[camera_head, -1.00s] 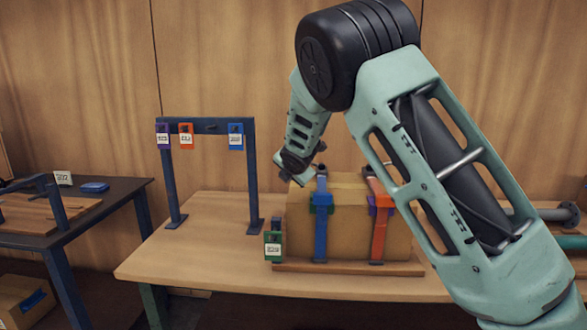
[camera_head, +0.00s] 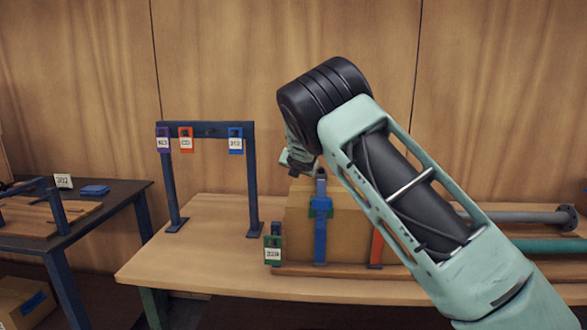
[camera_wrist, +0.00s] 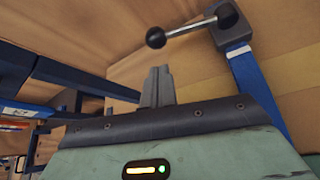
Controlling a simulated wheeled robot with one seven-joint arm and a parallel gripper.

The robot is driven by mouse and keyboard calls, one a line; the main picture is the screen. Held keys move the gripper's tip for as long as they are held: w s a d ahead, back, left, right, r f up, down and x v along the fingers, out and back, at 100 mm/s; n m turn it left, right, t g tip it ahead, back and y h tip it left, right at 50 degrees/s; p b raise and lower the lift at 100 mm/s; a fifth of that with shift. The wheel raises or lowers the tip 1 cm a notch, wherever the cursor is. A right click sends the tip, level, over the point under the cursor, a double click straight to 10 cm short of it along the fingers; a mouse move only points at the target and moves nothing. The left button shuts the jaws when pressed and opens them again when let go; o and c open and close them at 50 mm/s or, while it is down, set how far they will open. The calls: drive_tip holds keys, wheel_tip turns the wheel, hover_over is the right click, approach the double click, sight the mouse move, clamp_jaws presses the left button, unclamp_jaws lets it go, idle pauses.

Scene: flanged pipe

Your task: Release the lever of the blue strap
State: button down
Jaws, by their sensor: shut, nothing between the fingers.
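The blue strap (camera_head: 320,240) runs up the front of the cardboard box (camera_head: 346,228) and over its top, with a green piece across it near the top edge. In the wrist view the blue strap (camera_wrist: 256,88) leads to a dark clamp block (camera_wrist: 231,27). A metal lever (camera_wrist: 190,28) with a black ball knob (camera_wrist: 155,38) sticks out from that block to the left. My gripper (camera_wrist: 158,72) is shut and empty, its fingertips just below the knob in the picture, seemingly apart from it. In the head view my arm hides the fingers.
An orange strap (camera_head: 376,250) on the box is partly behind my arm. A green tagged lock (camera_head: 272,250) is at the box's left. A blue rack (camera_head: 208,129) holds purple, orange and blue tagged locks. Pipes (camera_head: 520,217) lie at right. The table's front left is clear.

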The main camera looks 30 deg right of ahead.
drive_tip(key=shift+p+x, duration=0.8)
drive_tip(key=shift+x, duration=1.95)
drive_tip(key=shift+d+r+m+t+b, duration=0.1)
drive_tip(key=shift+r+m+t+b, duration=0.2)
drive_tip(key=shift+r+m+b, duration=0.15)
drive_tip(key=shift+s+d+r+m+t+y+b, duration=0.15)
drive_tip(key=shift+r+m+t+y+b, duration=0.1)
drive_tip(key=shift+r+m+y+b, duration=0.2)
drive_tip(key=shift+s+d+r+m+t+y+b, duration=0.1)
drive_tip(key=shift+d+r+m+t+y+b, duration=0.15)
drive_tip(key=shift+r+b, duration=0.3)
drive_tip(key=s+d+r+m+t+y+b, duration=0.1)
drive_tip(key=s+d+r+m+t+b, duration=0.3)
drive_tip(key=m+b, duration=0.6)
drive_tip(key=d+r+t+b, duration=0.2)
drive_tip(key=b, duration=0.2)
drive_tip(key=shift+s+d+y+b, duration=0.3)
drive_tip(key=shift+s+d+b, duration=0.05)
drive_tip(key=shift+d, duration=0.05)
drive_tip(key=shift+s, duration=0.1)
